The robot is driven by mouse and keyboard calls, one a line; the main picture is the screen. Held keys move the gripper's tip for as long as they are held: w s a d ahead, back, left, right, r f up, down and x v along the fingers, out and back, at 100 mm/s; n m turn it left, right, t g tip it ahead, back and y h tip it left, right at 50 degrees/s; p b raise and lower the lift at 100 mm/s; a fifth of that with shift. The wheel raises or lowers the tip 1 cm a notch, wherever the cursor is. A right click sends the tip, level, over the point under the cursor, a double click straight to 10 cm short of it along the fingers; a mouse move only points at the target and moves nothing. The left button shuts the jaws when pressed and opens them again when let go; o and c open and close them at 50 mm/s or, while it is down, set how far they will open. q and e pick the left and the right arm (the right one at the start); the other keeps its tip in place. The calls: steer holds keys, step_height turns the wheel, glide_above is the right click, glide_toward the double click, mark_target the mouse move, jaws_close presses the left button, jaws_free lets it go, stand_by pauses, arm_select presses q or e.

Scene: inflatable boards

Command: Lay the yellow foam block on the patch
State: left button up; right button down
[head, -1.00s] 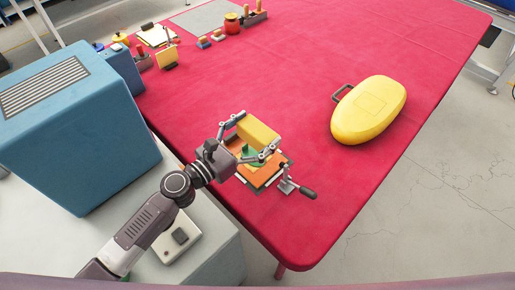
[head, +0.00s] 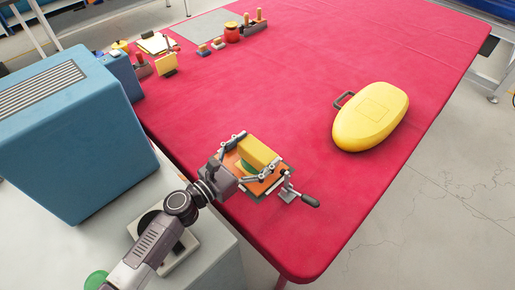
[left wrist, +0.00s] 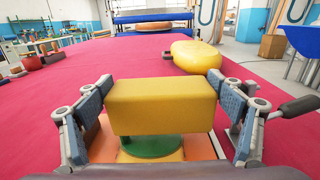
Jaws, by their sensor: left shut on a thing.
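The yellow foam block (head: 258,149) is held between the fingers of my left gripper (head: 260,150), which is shut on it. In the left wrist view the block (left wrist: 163,104) lies level across the jaws. A round green patch (left wrist: 150,147) shows directly under the block's near edge, partly hidden by it. The patch sits on an orange board (left wrist: 103,148) at the table's near end. I cannot tell whether the block touches the patch. My right gripper is not in view.
A clamp with a dark handle (head: 310,201) stands at the board's right side, close to my left gripper. A yellow inflated pod (head: 370,117) lies on the red table (head: 300,85). A blue machine (head: 75,135) stands at left. The middle table is clear.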

arm_select(q)
steer(key=shift+f, duration=0.3)
steer(key=o, duration=0.7)
steer(key=shift+o, duration=0.2)
steer(key=shift+r, duration=0.1)
steer(key=shift+r+p, duration=0.4)
steer(key=shift+r, duration=0.1)
steer(key=shift+s+a+r, duration=0.1)
steer(key=shift+a+r, duration=0.05)
steer(key=b+v, duration=0.2)
steer(key=v, duration=0.9)
steer(key=shift+s+a+b, duration=0.2)
steer(key=shift+s+b, duration=0.1)
steer(key=shift+b, duration=0.1)
